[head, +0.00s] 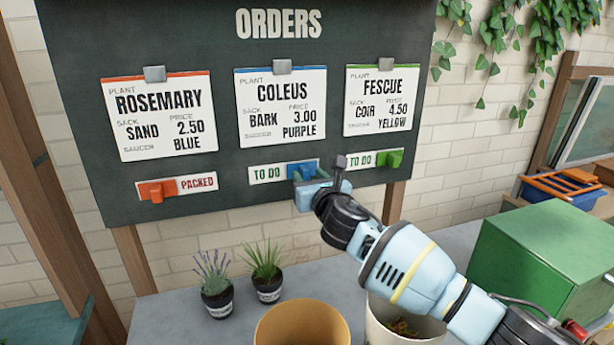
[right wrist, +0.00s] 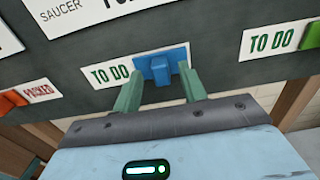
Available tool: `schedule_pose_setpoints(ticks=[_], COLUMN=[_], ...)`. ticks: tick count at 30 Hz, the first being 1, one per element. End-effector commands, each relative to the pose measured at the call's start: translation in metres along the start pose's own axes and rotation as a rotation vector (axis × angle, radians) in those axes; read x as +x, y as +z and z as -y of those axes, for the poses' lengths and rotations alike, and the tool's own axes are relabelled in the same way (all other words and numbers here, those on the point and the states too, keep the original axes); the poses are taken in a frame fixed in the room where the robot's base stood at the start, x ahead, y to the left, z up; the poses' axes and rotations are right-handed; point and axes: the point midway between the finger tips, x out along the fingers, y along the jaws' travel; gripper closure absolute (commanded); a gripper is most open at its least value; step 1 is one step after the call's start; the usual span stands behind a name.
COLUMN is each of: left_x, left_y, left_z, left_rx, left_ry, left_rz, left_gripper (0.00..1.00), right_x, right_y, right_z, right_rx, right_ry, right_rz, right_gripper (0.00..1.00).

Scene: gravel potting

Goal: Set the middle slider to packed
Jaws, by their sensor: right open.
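The middle slider has a blue knob (head: 302,169) at the right end of its strip, under the COLEUS card. The words TO DO show uncovered to its left. The blue knob (right wrist: 160,66) also shows in the right wrist view. My right gripper (right wrist: 160,84) is open, with one green finger on each side of the knob's lower part. I cannot tell whether either finger touches it. In the head view my right gripper (head: 309,186) comes in from the lower right and partly hides the strip. My left gripper is not in view.
The dark orders board (head: 225,60) also holds an orange slider (head: 157,190) showing PACKED and a green slider (head: 394,159) showing TO DO. Below stand two potted plants (head: 217,302), an orange pot (head: 300,325) and a green box (head: 545,255).

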Motion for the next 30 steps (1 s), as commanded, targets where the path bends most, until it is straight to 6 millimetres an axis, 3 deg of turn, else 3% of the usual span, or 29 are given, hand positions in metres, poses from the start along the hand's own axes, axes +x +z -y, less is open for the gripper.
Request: schedule_pose_setpoints(ticks=[7,19,28,30], left_x=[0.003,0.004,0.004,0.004], left_y=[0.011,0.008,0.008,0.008], left_z=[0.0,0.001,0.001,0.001], left_rx=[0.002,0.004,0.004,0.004], left_ry=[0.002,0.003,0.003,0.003], left_rz=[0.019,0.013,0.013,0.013], left_gripper=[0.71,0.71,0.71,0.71], right_x=[0.018,0.021,0.021,0.021], right_y=[-0.002,0.001,0.001,0.0], right_z=[0.0,0.0,0.0,0.0], right_rx=[0.0,0.0,-0.001,-0.001], right_ry=[0.0,0.001,0.001,0.001], right_rz=[-0.002,0.001,0.001,0.001], right_gripper=[0.58,0.58,0.97,1.0])
